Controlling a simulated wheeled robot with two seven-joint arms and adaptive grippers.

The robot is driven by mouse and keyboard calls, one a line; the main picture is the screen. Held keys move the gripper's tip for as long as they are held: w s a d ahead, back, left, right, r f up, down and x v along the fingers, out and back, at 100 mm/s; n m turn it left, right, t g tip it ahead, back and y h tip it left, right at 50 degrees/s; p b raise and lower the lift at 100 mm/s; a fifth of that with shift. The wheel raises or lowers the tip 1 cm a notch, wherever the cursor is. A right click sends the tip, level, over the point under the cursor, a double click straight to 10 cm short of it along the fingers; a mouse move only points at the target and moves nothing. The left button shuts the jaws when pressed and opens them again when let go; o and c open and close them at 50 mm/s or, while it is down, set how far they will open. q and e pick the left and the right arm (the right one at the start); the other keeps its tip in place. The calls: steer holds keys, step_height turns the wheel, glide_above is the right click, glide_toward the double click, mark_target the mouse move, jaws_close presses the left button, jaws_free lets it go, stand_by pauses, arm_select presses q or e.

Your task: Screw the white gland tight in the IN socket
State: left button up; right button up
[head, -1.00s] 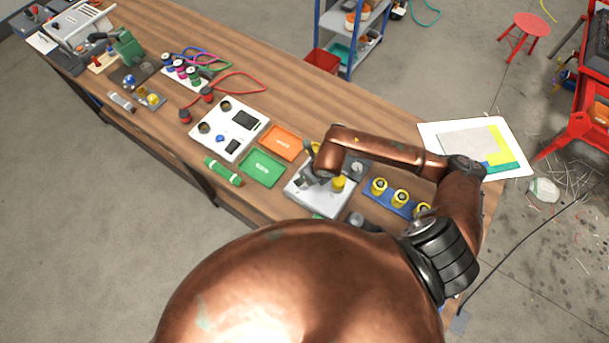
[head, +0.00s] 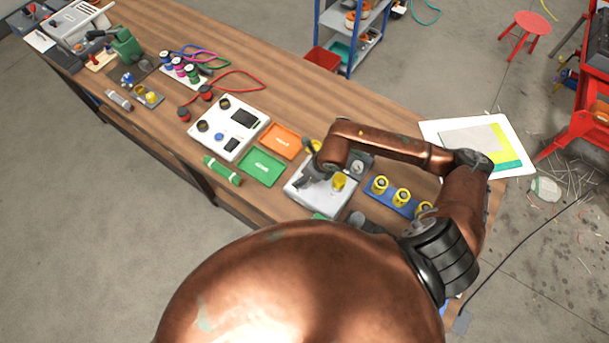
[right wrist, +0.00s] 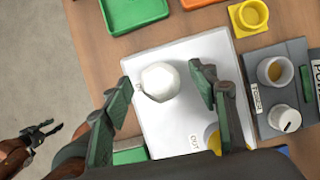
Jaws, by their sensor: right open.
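The white gland (right wrist: 160,81) is a pale faceted piece standing on the white box (right wrist: 180,128), seen from above in the right wrist view. The socket under it is hidden, and I cannot read an IN label. My right gripper (right wrist: 164,94) is open, with one green-padded finger on each side of the gland and gaps between. In the head view my right gripper (head: 309,182) is low over the white box (head: 322,204), and the gland cannot be made out. A yellow piece (right wrist: 211,138) sits by the OUT label. My left gripper (right wrist: 42,135) is open and empty, off to the left.
A grey unit (right wrist: 280,85) with a knob stands right of the box. A blue rack (head: 384,199) holds yellow glands. Green (head: 262,168) and orange (head: 281,140) trays and a white panel (head: 215,140) lie left of the box. Bare wood shows behind.

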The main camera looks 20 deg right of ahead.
steer(key=shift+w+d+f+n+y+b, duration=0.1)
steer(key=shift+f+n+y+b, duration=0.2)
steer(key=shift+n+b, duration=0.5)
steer(key=shift+r+n+b, duration=0.25)
steer(key=shift+n+b, duration=0.05)
steer(key=shift+n, duration=0.3)
steer(key=n+b, duration=0.1)
steer(key=n+g+y+b, duration=0.1)
steer(key=b, duration=0.1)
steer(key=shift+f+n, duration=0.2)
steer(key=shift+n, duration=0.2)
steer(key=shift+r+n+g+y+b, duration=0.15)
steer(key=shift+n+g+y+b, duration=0.2)
steer(key=shift+n+b, duration=0.4)
steer(key=shift+r, duration=0.1)
steer(key=shift+c, duration=0.3)
